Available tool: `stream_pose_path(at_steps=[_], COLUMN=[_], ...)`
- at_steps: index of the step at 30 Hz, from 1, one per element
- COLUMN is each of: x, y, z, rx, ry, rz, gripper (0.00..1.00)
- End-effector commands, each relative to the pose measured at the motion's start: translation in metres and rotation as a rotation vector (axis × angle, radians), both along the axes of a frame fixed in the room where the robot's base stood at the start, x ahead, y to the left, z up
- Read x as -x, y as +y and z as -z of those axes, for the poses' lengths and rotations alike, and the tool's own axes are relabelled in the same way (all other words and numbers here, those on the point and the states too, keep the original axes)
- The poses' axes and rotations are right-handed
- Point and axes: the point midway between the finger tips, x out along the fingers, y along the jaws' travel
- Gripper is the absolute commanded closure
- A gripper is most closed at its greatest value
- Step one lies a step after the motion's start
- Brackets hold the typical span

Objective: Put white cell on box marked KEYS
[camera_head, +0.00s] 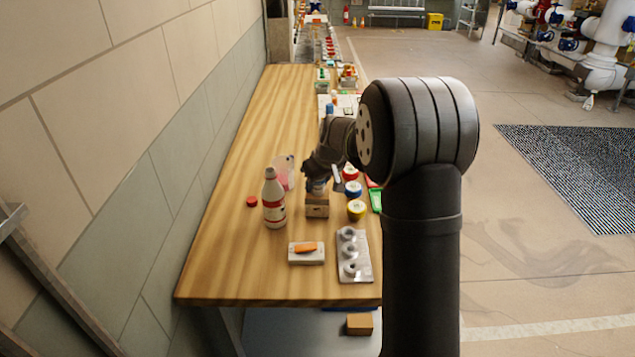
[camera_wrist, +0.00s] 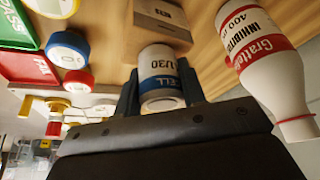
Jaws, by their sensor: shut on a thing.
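The white cell (camera_wrist: 158,72) has a blue band and dark lettering. My gripper (camera_wrist: 160,90) is shut on it, one finger on each side. In the head view my gripper (camera_head: 318,182) is over the small wooden box (camera_head: 317,209) on the bench. The box also shows in the wrist view (camera_wrist: 162,18), where its lettering is inverted and hard to read. The cell is right at the box, but I cannot tell whether it touches it. In the head view my arm and gripper hide most of the cell.
A white and red bottle (camera_head: 273,200) stands close left of the box, with a clear beaker (camera_head: 285,170) behind it. Red, blue (camera_head: 353,188) and yellow (camera_head: 356,210) round items are close right.

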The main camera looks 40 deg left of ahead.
Motion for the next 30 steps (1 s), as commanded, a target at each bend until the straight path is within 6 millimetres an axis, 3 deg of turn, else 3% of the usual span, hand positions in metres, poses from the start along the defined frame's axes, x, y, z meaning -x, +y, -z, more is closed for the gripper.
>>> stream_pose_path(at_steps=[3, 4, 7, 19, 30], x=[0.000, 0.000, 0.000, 0.000, 0.006], y=[0.000, 0.000, 0.000, -0.002, -0.029], z=[0.003, 0.004, 0.003, -0.006, -0.073], rx=[0.001, 0.001, 0.001, -0.002, -0.003], ry=[0.000, 0.000, 0.000, -0.002, -0.003], rz=[0.000, 0.000, 0.000, -0.001, 0.000], gripper=[0.86, 0.61, 0.41, 0.41, 0.41])
